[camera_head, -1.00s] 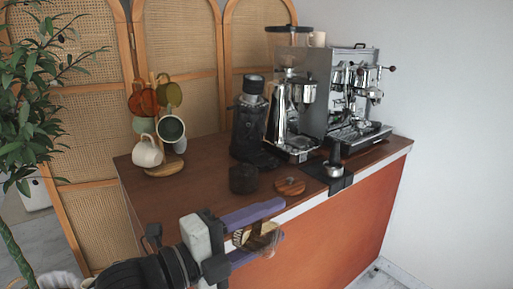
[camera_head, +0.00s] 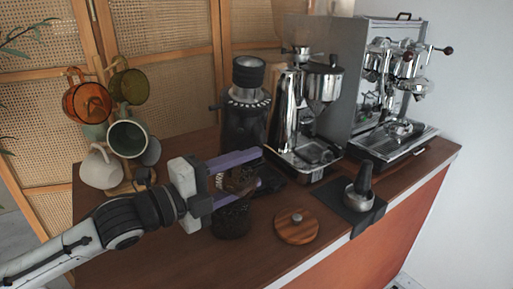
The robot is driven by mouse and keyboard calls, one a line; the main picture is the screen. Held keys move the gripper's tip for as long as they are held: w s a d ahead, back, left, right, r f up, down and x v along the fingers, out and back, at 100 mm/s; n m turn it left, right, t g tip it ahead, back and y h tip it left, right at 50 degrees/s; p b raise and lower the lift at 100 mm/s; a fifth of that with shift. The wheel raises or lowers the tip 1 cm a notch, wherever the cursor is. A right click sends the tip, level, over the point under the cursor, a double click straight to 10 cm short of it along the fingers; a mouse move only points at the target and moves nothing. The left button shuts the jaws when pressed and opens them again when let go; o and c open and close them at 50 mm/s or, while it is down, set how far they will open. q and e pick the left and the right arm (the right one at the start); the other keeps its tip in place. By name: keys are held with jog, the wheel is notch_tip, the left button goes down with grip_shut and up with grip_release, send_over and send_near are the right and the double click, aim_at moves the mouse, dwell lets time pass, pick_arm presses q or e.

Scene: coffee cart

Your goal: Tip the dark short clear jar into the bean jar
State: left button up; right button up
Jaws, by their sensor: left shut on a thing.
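My left gripper (camera_head: 258,168) reaches in from the left over the counter. Its two purple fingers are shut on a small clear jar (camera_head: 239,181) with dark contents. The fingers partly hide this jar, and I cannot tell how far it is tilted. The bean jar (camera_head: 232,222), dark and squat, stands on the counter just below the held jar. Its upper part is partly covered by the lower finger and the held jar. My right gripper is not in view.
A round wooden lid (camera_head: 297,227) lies right of the bean jar. A black grinder (camera_head: 245,115) stands close behind. A tamper (camera_head: 362,188) sits on a dark mat by the front edge. Mugs hang on a rack (camera_head: 124,187) at left. The espresso machine (camera_head: 395,130) is at right.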

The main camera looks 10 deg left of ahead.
pick_arm(q)
jog(key=shift+w, duration=0.45)
jog(key=m, duration=0.2)
jog(key=shift+s+d+f+m+g+y, duration=0.25)
jog(key=shift+s+d+m+g+y, duration=0.05)
jog(key=shift+y, duration=0.1)
jog(key=d+m+y+p, duration=0.1)
jog(key=m+y+p, duration=0.1)
jog(key=m, duration=0.1)
jog(key=d+m+y+p, duration=0.1)
jog(key=m+y+p, duration=0.1)
jog(key=m+p, duration=0.1)
jog(key=s+d+m+y+p, duration=0.1)
jog(key=d+m+y+p, duration=0.1)
jog(key=m, duration=0.2)
jog(key=shift+d+f+m+y, duration=0.1)
jog(key=shift+f+m+y, duration=0.2)
jog(key=shift+f, duration=0.05)
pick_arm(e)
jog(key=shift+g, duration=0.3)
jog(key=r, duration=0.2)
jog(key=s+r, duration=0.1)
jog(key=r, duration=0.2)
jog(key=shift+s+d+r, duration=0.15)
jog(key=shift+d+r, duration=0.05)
